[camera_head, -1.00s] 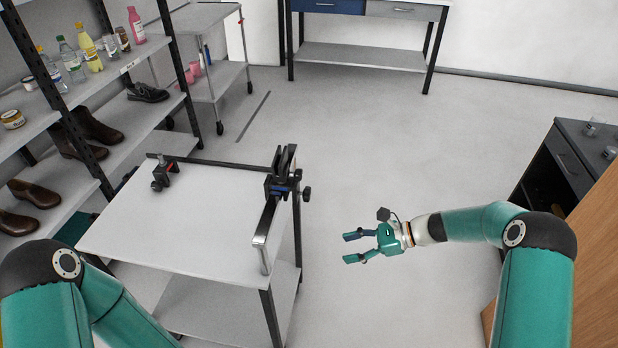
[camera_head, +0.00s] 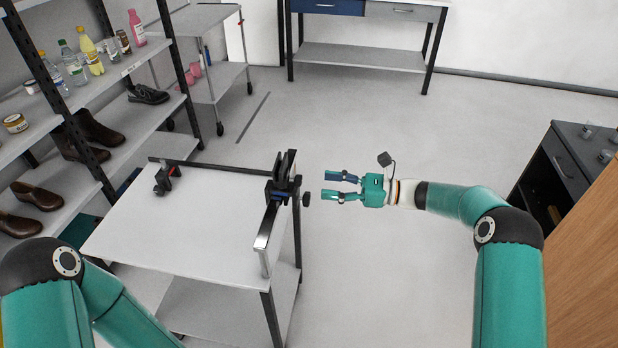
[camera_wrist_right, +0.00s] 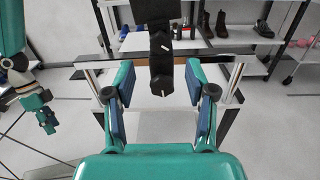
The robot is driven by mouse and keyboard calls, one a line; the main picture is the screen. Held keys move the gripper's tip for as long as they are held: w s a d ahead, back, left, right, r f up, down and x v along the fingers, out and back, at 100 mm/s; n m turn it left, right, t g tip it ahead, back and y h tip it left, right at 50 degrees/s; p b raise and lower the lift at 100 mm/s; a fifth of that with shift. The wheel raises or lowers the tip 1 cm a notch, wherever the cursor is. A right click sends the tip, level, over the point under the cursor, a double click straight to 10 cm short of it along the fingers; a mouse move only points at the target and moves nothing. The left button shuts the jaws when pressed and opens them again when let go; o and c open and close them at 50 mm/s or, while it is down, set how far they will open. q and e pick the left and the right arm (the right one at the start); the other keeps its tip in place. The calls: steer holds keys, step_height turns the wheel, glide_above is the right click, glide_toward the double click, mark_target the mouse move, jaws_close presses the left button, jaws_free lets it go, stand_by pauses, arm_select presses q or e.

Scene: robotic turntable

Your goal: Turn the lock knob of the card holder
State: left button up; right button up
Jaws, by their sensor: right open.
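The card holder (camera_head: 279,180) is a black upright holder with blue parts at the right edge of the table. A round black knob (camera_head: 306,199) sticks out from its right side. In the right wrist view the knob (camera_wrist_right: 161,88) shows a white mark and lies between the fingers, farther ahead. My right gripper (camera_head: 342,187) is open and empty, level in the air just right of the knob and apart from it. My left gripper (camera_wrist_right: 46,118) shows small at the left of the right wrist view; its opening is unclear.
The table (camera_head: 180,225) has a metal bar (camera_head: 267,232) along its right edge near the holder. A small black clamp (camera_head: 166,178) stands at its far left corner. A shelf with shoes and bottles stands left. The floor right of the table is clear.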

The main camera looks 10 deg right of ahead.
mark_target(296, 180)
steer(key=p+x, duration=0.1)
steer(key=x, duration=0.5)
steer(key=shift+f, duration=0.1)
